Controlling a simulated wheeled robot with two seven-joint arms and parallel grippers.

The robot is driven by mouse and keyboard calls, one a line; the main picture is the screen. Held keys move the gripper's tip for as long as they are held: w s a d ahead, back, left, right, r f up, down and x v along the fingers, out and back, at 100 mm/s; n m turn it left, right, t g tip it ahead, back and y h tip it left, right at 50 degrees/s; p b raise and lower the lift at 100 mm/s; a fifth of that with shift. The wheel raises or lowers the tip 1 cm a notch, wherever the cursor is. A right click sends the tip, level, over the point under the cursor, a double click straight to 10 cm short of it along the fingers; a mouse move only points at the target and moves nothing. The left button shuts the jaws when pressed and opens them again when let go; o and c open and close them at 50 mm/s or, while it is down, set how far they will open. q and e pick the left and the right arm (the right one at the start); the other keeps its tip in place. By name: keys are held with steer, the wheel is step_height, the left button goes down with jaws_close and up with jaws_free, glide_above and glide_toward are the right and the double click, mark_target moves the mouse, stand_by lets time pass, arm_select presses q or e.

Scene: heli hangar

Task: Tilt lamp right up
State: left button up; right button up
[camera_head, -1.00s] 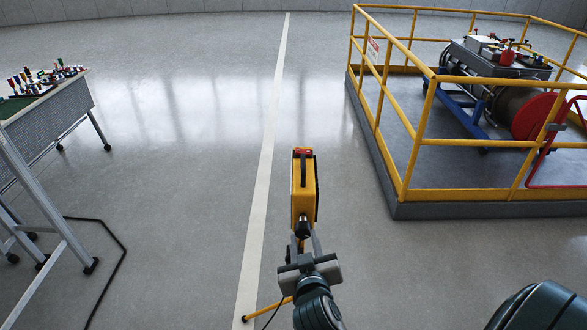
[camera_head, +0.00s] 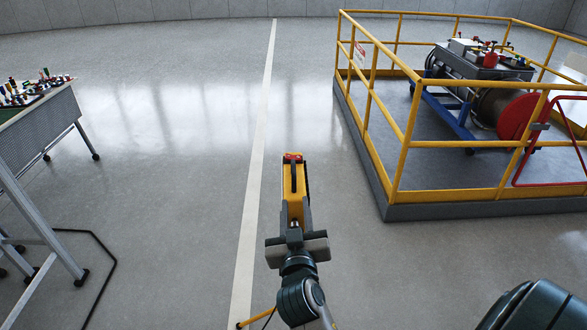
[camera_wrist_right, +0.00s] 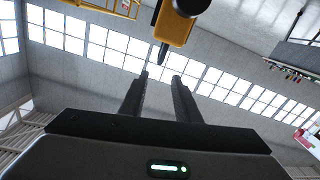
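The lamp (camera_head: 291,182) is a yellow box with a dark handle and a red part on top, standing at the middle of the head view. A yellow stand leg (camera_head: 256,318) shows low on its left. My right gripper (camera_head: 295,230) is right below the lamp head in the picture and hides its lower part. In the right wrist view the two dark fingers of the gripper (camera_wrist_right: 160,77) are apart with nothing between them. The yellow lamp (camera_wrist_right: 173,28) and a thin dark piece under it show past the fingertips. My left gripper is out of view.
A platform with yellow railings (camera_head: 408,150) stands at the right, with machinery and a red reel (camera_head: 520,117) on it. A grey table (camera_head: 45,118) with small coloured items is at the left. Open floor with a pale stripe (camera_head: 254,170) lies between.

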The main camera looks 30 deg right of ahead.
mark_target(294, 177)
steer(key=p+x, duration=0.4)
steer(key=x, duration=1.1)
steer(key=shift+s+r, duration=0.1)
steer(key=shift+w+d+p, duration=0.35)
steer(key=shift+w, duration=0.15)
